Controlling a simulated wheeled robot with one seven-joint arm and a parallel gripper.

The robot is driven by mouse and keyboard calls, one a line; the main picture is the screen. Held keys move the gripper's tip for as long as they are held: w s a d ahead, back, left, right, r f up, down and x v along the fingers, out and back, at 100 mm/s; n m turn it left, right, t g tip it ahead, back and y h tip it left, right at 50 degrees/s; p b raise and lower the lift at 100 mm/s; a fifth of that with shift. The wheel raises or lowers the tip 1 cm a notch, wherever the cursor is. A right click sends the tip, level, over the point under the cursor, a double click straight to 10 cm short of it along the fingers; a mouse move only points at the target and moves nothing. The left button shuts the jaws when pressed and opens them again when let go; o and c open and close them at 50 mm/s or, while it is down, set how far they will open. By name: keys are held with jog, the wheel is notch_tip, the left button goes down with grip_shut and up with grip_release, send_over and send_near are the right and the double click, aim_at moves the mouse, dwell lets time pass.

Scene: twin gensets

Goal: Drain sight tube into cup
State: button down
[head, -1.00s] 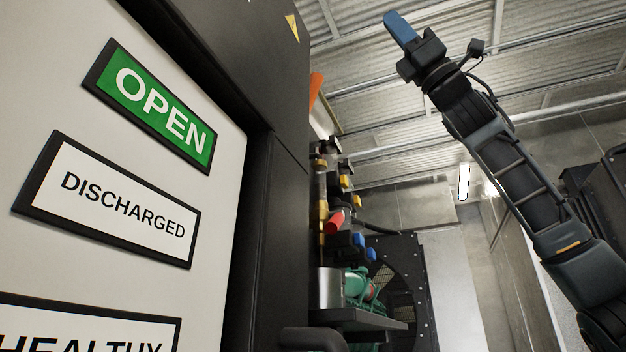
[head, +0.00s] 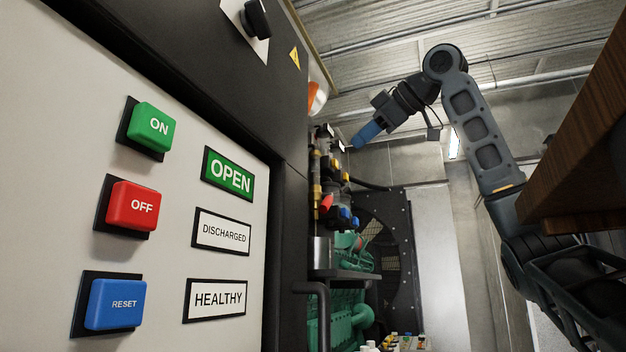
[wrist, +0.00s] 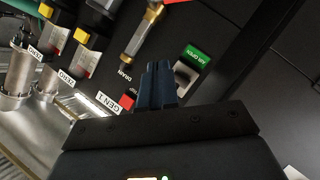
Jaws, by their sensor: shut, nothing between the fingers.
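My gripper (head: 366,134) is shut and empty, its blue fingers raised in front of the valve panel in the head view. In the wrist view the shut fingers (wrist: 158,84) point at the dark panel. A brass-ended tube (wrist: 142,34), which looks like the sight tube, stands just beyond and left of them, beside a DRAIN label (wrist: 125,76). Its lower end is partly hidden. A metal cup (head: 321,252) stands on a shelf below the valves in the head view. In the wrist view metal cylinders (wrist: 18,72) show at left; I cannot tell whether one is the cup.
Yellow-handled valves (wrist: 88,38) sit left of the tube. A red handle (head: 326,205) and blue handles (head: 346,215) are above the shelf (head: 345,275). A control cabinet (head: 165,60) fills the left. A wooden edge (head: 580,150) is close at right.

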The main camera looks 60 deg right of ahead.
jog(key=a+f+g+y, duration=0.1)
jog(key=f, duration=0.1)
jog(key=p, duration=0.2)
send_over(323, 203)
jog(key=s+a, duration=0.3)
jog(key=s, duration=0.1)
notch_tip(323, 203, down, 4)
jog(key=shift+w+d+f+p, duration=0.2)
jog(key=shift+d+f+p, duration=0.05)
jog(key=shift+d+f, duration=0.3)
jog(key=shift+w+d+f+p, duration=0.25)
jog(key=shift+d+f, duration=0.2)
jog(key=shift+f, duration=0.15)
jog(key=shift+w+d+f+p, duration=0.2)
jog(key=shift+d+f, duration=0.3)
jog(key=shift+f, duration=0.1)
jog(key=shift+f, duration=0.1)
